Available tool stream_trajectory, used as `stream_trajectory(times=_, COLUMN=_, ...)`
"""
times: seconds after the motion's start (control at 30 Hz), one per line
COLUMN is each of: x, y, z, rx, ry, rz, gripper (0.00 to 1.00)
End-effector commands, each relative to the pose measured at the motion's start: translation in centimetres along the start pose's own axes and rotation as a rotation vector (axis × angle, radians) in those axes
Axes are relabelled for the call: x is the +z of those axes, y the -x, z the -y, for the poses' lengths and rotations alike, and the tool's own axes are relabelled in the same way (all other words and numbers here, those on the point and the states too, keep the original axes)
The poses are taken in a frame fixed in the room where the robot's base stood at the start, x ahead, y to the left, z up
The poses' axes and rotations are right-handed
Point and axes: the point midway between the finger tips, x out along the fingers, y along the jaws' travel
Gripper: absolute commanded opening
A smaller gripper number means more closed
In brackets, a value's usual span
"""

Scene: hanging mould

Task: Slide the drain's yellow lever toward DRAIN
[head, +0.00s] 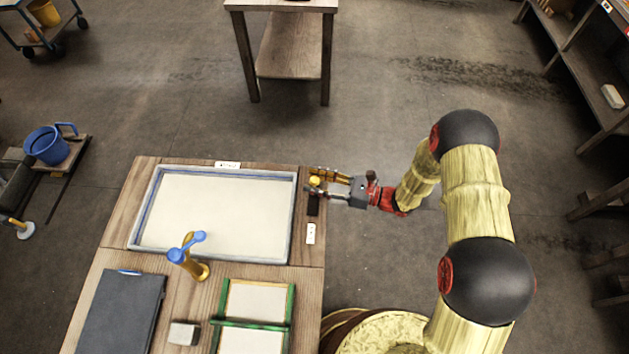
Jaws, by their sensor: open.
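The drain's yellow lever (314,181) is a small yellow knob at the right edge of the wooden table, beside the big tray. It sits over a dark slot plate (313,206). My gripper (318,185) comes in from the right, its fingers pointing left. Its fingers are open, and the knob lies at or between their tips; I cannot tell whether they touch it. A white label (310,234) lies below the dark plate and another label (227,165) is at the tray's back edge. Their lettering is too small to read.
The shallow tray (146,204) fills the table's far half. A brass tap with blue handles (188,256), green-framed moulds (254,322), a grey block (183,333) and a dark board (121,313) stand nearer. Floor right of the table is open around my arm.

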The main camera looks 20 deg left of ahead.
Motion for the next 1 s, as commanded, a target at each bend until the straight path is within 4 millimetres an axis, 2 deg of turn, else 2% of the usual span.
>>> stream_trajectory(times=0.33, x=0.05, y=-0.36, z=0.03, rx=-0.001, ry=0.001, rz=0.0, gripper=0.4)
stream_trajectory(times=1.0, x=0.05, y=-0.34, z=0.05, rx=-0.001, ry=0.001, rz=0.0, gripper=0.02)
